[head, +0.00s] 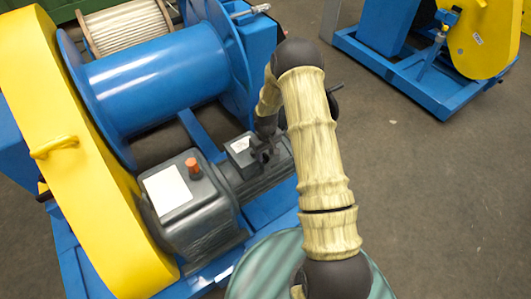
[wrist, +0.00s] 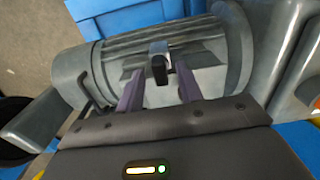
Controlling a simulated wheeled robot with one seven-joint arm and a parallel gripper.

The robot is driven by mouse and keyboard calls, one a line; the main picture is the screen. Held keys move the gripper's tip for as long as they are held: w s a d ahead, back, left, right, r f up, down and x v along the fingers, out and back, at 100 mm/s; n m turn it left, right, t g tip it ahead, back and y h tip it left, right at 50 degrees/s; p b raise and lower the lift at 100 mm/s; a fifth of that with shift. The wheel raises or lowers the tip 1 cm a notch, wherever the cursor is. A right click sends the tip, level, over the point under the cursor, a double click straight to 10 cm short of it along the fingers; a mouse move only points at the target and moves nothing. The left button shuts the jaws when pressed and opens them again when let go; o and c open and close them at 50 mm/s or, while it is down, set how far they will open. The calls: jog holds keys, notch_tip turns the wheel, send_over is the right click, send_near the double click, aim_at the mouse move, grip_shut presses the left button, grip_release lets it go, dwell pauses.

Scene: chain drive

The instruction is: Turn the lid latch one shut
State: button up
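A small black lever on a pale metal base (wrist: 159,66), which looks like a lid latch, stands on the grey motor (wrist: 205,38) in the wrist view. I cannot tell its number or whether it is fully shut. My gripper (wrist: 160,70) is open, with its two fingers apart on either side of the lever. I cannot tell whether either finger touches it. In the head view my gripper (head: 263,154) is low over the ribbed grey motor (head: 268,188), beside a small box with a white label (head: 241,145). The latch is not clear there.
A grey gearbox with an orange cap (head: 192,165) stands close left of my gripper. The blue drum (head: 155,78) and yellow chain guard (head: 75,150) lie beyond it. The floor (head: 430,190) on the right is clear, and another blue and yellow machine (head: 425,40) stands behind.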

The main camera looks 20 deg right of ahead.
aim_at(266, 155)
notch_tip(266, 155, up, 18)
jog(key=p, duration=0.1)
jog(key=shift+f, duration=0.25)
dwell(0.4)
dwell(0.3)
jog(key=s+r+m+t, duration=0.1)
jog(key=s+r, duration=0.2)
jog(key=s, duration=0.4)
jog(key=s+a+r+m+t, duration=0.1)
jog(key=s+r+m, duration=0.1)
jog(key=s+r, duration=0.35)
jog(key=s+r+m+t, duration=0.1)
jog(key=s+r, duration=0.1)
jog(key=s, duration=0.7)
notch_tip(266, 155, up, 14)
jog(key=p, duration=1.4)
jog(key=shift+a, duration=0.2)
